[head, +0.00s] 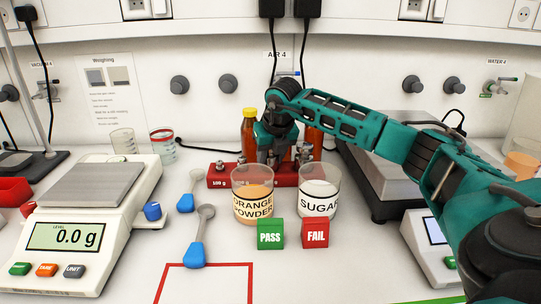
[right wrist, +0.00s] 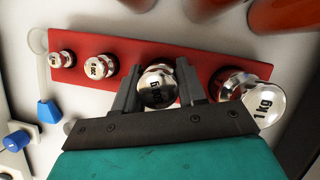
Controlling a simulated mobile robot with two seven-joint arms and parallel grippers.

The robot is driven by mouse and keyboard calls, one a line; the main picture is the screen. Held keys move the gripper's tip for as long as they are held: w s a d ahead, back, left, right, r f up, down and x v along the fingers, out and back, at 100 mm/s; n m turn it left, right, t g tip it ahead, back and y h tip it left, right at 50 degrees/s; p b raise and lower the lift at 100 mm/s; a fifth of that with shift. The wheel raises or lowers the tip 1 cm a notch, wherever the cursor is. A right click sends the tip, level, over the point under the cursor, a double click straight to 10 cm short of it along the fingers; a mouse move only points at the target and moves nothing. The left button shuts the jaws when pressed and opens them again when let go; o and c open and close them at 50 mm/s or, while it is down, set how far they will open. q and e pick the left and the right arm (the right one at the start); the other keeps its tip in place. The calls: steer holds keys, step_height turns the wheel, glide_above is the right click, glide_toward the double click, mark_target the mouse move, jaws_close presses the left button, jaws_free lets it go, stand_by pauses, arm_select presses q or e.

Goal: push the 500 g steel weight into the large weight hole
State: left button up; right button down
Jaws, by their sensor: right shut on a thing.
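The red weight block (head: 222,182) stands at the back middle of the bench, behind the two beakers. It also shows in the right wrist view (right wrist: 130,48). My right gripper (right wrist: 157,82) is shut on a shiny steel weight (right wrist: 156,88) between the smaller weights and the 1 kg weight. Its label is hard to read; its place in the row fits the 500 g one. The weight is at the block, but its base and the hole under it are hidden, so I cannot tell how deep it sits. My left gripper is not in view.
A 1 kg weight (right wrist: 264,98) is close right of my gripper, two smaller weights (right wrist: 101,66) to the left. Orange powder (head: 253,203) and sugar (head: 319,199) beakers stand in front of the block. Bottles (head: 249,130) stand behind. A scale (head: 75,235) is at left.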

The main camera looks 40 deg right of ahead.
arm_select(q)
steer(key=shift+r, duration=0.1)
arm_select(e)
steer(key=shift+r, duration=0.3)
steer(key=c, duration=0.8)
jaws_free()
steer(key=shift+c, duration=0.2)
steer(key=shift+o, duration=1.4)
steer(key=shift+f, duration=0.1)
steer(key=shift+v, duration=0.85)
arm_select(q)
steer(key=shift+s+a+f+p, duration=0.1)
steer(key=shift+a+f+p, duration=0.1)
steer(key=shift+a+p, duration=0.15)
arm_select(e)
steer(key=v, duration=1.1)
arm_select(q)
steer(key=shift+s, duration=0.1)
arm_select(e)
steer(key=shift+s, duration=0.1)
